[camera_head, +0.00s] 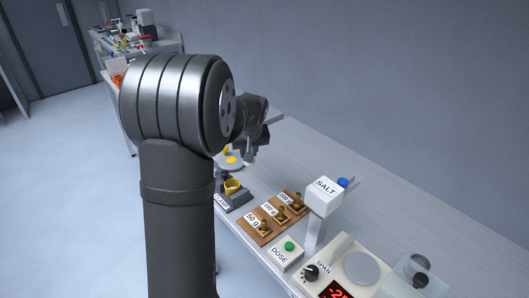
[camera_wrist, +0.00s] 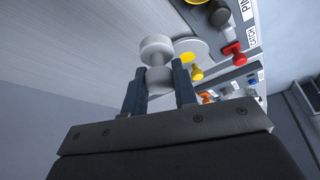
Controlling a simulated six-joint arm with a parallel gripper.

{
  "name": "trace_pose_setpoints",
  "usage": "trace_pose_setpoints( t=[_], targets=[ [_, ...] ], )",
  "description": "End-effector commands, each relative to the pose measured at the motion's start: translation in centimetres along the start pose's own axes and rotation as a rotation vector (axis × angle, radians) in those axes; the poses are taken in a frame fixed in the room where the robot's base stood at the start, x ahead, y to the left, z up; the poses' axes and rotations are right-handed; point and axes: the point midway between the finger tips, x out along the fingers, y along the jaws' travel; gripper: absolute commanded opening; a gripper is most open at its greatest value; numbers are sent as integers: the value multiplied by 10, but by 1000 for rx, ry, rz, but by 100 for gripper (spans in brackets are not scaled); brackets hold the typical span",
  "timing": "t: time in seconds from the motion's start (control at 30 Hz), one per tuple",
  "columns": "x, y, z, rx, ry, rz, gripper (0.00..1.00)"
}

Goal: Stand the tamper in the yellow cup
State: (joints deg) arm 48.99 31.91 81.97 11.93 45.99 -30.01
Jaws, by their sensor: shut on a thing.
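My gripper (camera_wrist: 158,88) is shut on the white tamper (camera_wrist: 157,48), with one dark finger on each side of its lower part. The tamper has a round wide end and a narrower neck, and points away from the palm. In the head view my gripper (camera_head: 252,148) is above the bench, partly hidden by my arm, and I cannot make out the tamper there. I cannot identify the cup in the wrist view.
A brown board (camera_head: 264,231) with several brass weights lies right of the cup. Beyond are the DOSE button box (camera_head: 287,254), the SALT hopper (camera_head: 323,194) and the scale (camera_head: 361,267). The bench's back strip is clear.

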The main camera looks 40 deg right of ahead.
Motion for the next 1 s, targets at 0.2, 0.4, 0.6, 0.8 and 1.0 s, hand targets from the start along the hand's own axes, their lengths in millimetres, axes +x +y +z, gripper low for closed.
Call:
trace_pose_setpoints(
  t=[0.2,0.4,0.6,0.8,1.0],
  targets=[
    [-16,-53,20,-3,2,0,4],
    [-20,-67,27,-1,2,1,4],
    [-20,-67,27,0,2,1,4],
    [-16,-67,28,0,1,0,4],
    [-2,-67,34,-1,1,0,4]
  ],
)
